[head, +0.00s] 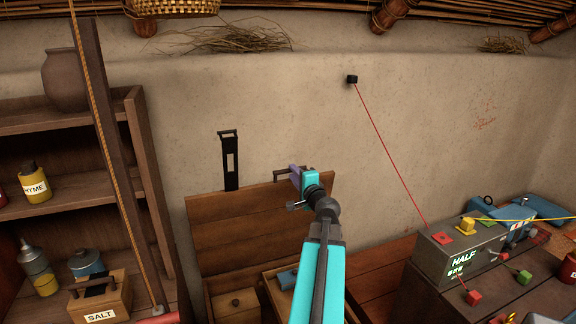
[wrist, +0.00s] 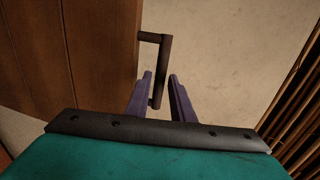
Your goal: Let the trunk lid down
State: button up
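The trunk lid (head: 235,228) stands raised, its wooden planks upright near the mud wall. A dark bar handle (head: 282,170) sits at its top edge; it also shows in the wrist view (wrist: 165,55). My gripper (head: 295,175) is at this handle. In the wrist view my gripper (wrist: 160,76) has its two purple fingers apart, with the handle's bar between them and a visible gap on the right side. I cannot tell whether the left finger touches the bar. The trunk's open body (head: 222,304) is below, partly hidden by my arm.
A black slotted strap (head: 230,163) is on the wall behind the lid. Shelves with jars (head: 35,185) and a salt box (head: 100,298) stand at left. A grey box marked HALF (head: 450,262) stands at right, with a red line running to a black wall block (head: 352,79).

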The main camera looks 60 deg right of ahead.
jog(key=p+x, duration=0.1)
jog(key=x, duration=0.6)
jog(key=shift+p, duration=0.4)
jog(key=shift+a, duration=0.1)
jog(key=shift+s, duration=0.1)
grip_shut()
